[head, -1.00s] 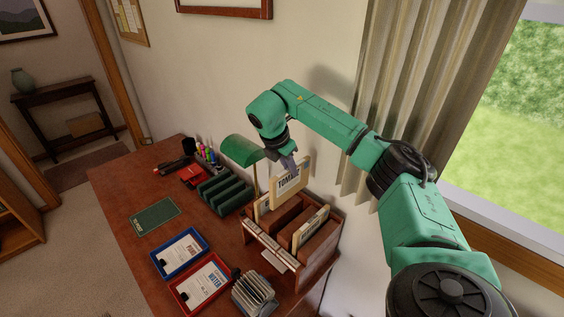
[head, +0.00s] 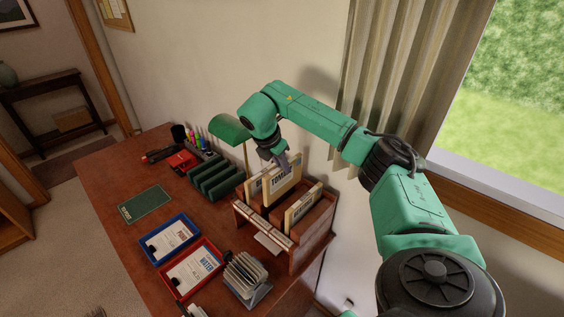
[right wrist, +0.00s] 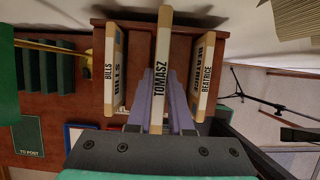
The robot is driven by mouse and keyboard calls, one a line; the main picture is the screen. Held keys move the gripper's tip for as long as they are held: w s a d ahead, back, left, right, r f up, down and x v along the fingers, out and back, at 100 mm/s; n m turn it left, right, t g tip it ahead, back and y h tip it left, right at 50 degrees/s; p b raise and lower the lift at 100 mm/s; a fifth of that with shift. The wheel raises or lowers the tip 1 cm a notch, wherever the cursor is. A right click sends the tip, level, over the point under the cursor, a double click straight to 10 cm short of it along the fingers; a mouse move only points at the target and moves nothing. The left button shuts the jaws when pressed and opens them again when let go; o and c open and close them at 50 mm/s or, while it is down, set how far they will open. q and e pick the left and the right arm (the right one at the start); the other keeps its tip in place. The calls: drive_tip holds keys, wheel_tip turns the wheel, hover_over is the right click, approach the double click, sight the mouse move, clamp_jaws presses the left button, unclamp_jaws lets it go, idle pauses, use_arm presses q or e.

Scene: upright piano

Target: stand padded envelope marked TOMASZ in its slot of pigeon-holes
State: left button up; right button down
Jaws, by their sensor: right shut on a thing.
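The padded envelope marked TOMASZ (head: 284,179) is cream and upright, its lower part hidden inside the wooden pigeon-holes (head: 264,226). My right gripper (head: 282,161) is shut on its top edge. In the right wrist view the TOMASZ envelope (right wrist: 161,75) stands edge-on between the grey fingers. It is over the middle of the pigeon-holes, between the BILLS envelope (right wrist: 113,75) and the BEATRICE envelope (right wrist: 203,78), with gaps on both sides. I cannot tell whether its lower edge touches the slot floor. My left gripper is not clearly in view.
A green lamp (head: 230,128) and a green rack (head: 215,178) stand to the left of the pigeon-holes. A blue tray (head: 168,240), a red tray (head: 192,268) and a grey letter sorter (head: 246,279) are in front. The wall and curtain are close behind.

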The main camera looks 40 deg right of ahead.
sight(282, 180)
wheel_tip(282, 180, down, 6)
drive_tip(key=b, duration=0.3)
drive_tip(key=shift+f+b, duration=0.1)
drive_tip(key=shift+b, duration=0.25)
drive_tip(key=shift+w, duration=0.1)
drive_tip(key=c, duration=0.7)
unclamp_jaws()
drive_tip(key=shift+c, duration=0.2)
drive_tip(key=b+v, duration=0.1)
drive_tip(key=v, duration=0.4)
drive_tip(key=shift+a+r, duration=0.15)
drive_tip(key=shift+r, duration=0.15)
drive_tip(key=p+v, duration=0.3)
drive_tip(key=v, duration=0.6)
drive_tip(key=shift+r+p, duration=0.1)
drive_tip(key=shift+p, duration=0.25)
